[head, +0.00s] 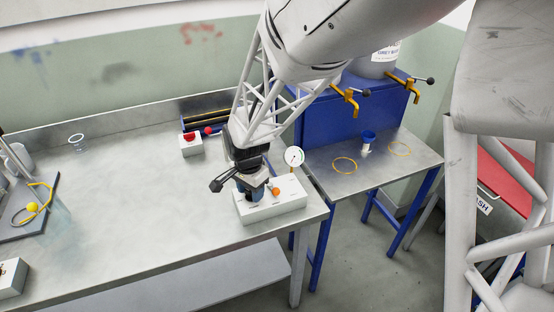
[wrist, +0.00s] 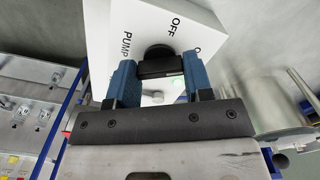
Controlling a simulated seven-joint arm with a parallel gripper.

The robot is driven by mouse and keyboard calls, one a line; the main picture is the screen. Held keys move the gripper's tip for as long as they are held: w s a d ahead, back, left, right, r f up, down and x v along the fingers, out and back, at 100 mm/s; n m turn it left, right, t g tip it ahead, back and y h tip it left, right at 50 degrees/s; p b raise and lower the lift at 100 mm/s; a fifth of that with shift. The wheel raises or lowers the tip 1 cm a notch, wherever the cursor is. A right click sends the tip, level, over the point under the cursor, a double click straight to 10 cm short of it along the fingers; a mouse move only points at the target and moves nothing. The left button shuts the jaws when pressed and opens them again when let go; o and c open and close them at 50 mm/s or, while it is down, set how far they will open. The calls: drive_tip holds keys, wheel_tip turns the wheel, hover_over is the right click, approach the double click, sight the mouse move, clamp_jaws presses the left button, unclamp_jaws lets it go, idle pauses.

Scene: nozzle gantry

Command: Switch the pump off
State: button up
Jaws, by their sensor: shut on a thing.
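The pump switch box (head: 285,205) is a white block near the right end of the metal bench in the head view. The box (wrist: 110,45) fills the top of the wrist view, with PUMP and OFF printed beside a black knob (wrist: 158,52). A third label is cut off at the right. My gripper (wrist: 160,70) has its blue fingers on both sides of the black knob's bar and is shut on it. In the head view my gripper (head: 257,190) is over the box and hides the knob. Where the knob points is not clear.
An orange knob (head: 276,191) is close beside my gripper. A round gauge (head: 294,157) stands behind the box. A small box with a red button (head: 190,146) is to the left. A blue stand with yellow taps (head: 349,97) is at the right. The bench middle is clear.

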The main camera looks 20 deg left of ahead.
drive_tip(key=shift+n, duration=0.5)
drive_tip(key=n, duration=0.5)
drive_tip(key=shift+n, duration=0.3)
drive_tip(key=n, duration=0.5)
drive_tip(key=shift+n, duration=0.3)
drive_tip(key=o, duration=0.9)
drive_tip(key=shift+r, duration=0.15)
drive_tip(key=shift+r, duration=3.75)
